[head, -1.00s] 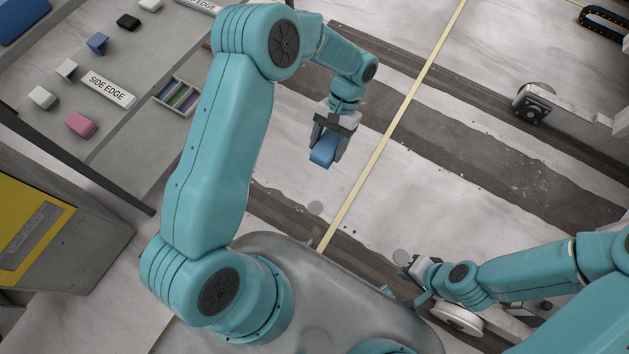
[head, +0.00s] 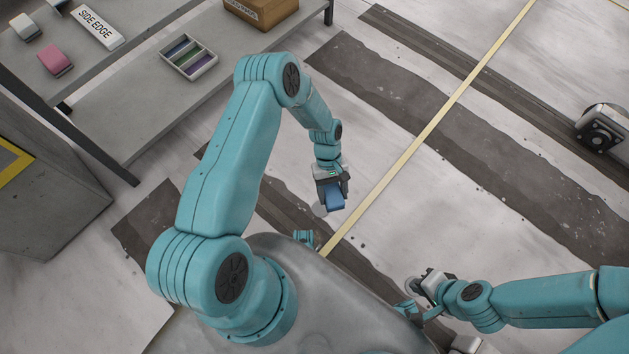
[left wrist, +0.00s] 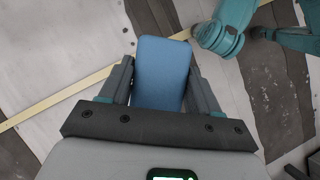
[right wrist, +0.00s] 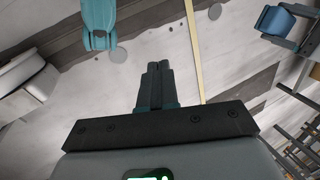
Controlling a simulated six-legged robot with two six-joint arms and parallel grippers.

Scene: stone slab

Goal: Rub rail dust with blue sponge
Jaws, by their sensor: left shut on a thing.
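My left gripper (head: 331,188) is shut on the blue sponge (head: 334,201) and holds it above the stone slab. In the left wrist view the blue sponge (left wrist: 161,72) sits between the two fingers of my left gripper (left wrist: 160,85). My right gripper (head: 414,284) is low at the right in the head view. In the right wrist view the fingers of my right gripper (right wrist: 158,70) are together with nothing between them. The sponge also shows at the upper right of the right wrist view (right wrist: 277,21). No rail dust can be made out for certain.
A grey bench at upper left carries a tray of coloured strips (head: 188,58), a SIDE EDGE sign (head: 97,27), a pink block (head: 55,60) and a brown box (head: 261,12). A yellow strip (head: 430,128) crosses the slab between dark bands. A motor-like unit (head: 602,128) stands at right.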

